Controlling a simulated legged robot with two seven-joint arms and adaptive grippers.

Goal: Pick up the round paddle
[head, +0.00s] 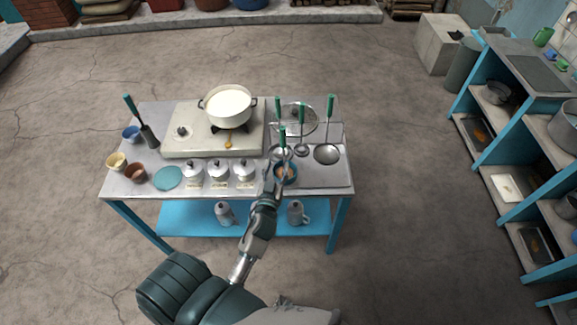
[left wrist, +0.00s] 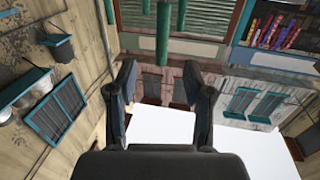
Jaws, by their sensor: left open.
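Several green-handled tools stand at the right side of the table. The one farthest right has a wide round grey head (head: 327,154) and an upright green handle; I take it as the round paddle. A smaller round-headed tool (head: 301,149) stands left of it. My left gripper (head: 277,184) is at the table's front edge, left of and in front of the round paddle, apart from it. In the left wrist view the gripper (left wrist: 160,78) is open, with nothing seen between its fingers. Green handles (left wrist: 163,35) show beyond and above the fingertips. My right gripper is out of view.
The table (head: 205,190) holds a stove (head: 185,115) with a white pot (head: 228,104), lidded canisters (head: 218,171), small cups (head: 136,173) and a spatula (head: 148,134). A blue bowl (head: 290,179) is close to my left gripper. Blue shelves (head: 500,150) stand right, across open floor.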

